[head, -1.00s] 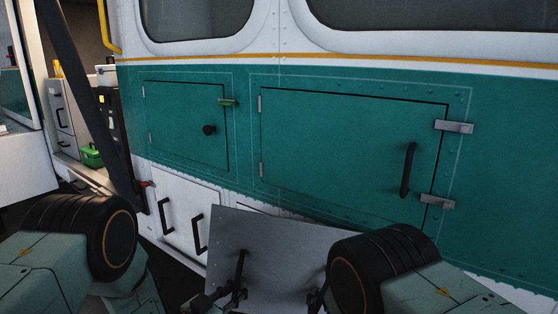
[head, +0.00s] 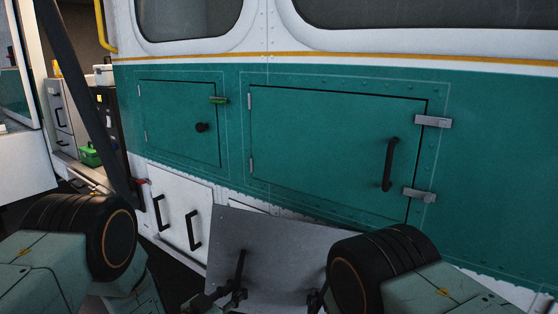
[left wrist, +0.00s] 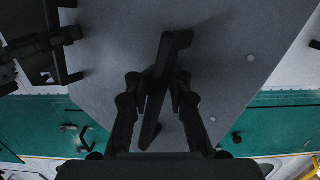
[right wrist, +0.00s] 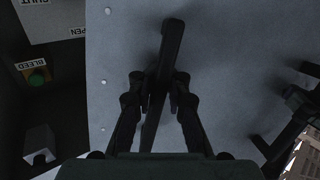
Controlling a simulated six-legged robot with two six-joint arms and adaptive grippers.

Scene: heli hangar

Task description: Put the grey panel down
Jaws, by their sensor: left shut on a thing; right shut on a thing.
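The grey panel (head: 275,240) is a flat plate with black bar handles, low in the middle of the head view, tilted in front of the vehicle's side. My left gripper (head: 238,294) is shut on one of its handles; in the left wrist view the fingers (left wrist: 158,95) close around the black handle, with the panel (left wrist: 225,75) behind. My right gripper (right wrist: 160,95) is shut on the other handle, with the panel (right wrist: 225,60) behind it in the right wrist view. In the head view my right arm mostly hides that gripper. The panel's lower edge is out of the head view.
The green vehicle side has a large closed hatch (head: 330,150) and a smaller closed one (head: 180,122). White drawers (head: 180,215) with black handles stand left of the panel. A green box (head: 90,154) sits in the open doorway at left.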

